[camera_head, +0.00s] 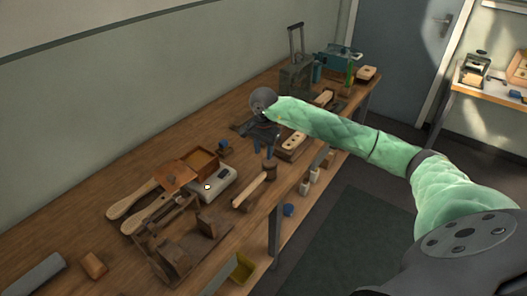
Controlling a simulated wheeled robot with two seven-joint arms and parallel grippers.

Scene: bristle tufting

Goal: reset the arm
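My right arm comes in from the lower right in a green quilted cover and reaches over the wooden workbench (135,178). My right gripper (264,152) is at its end, above the middle of the bench near a light wooden block with holes (292,143). The gripper is dark and small here, with its fingers pointing down. I see nothing clearly held between them. Whether the fingers touch anything below is too small to tell. My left gripper is not in view.
A wooden fixture (182,250), a white device (212,186), an open wooden box (199,161) and a mallet (255,186) crowd the bench. A metal case (296,76) and green bottle (350,72) stand at the far end. Dark floor matting (345,235) lies right of the bench.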

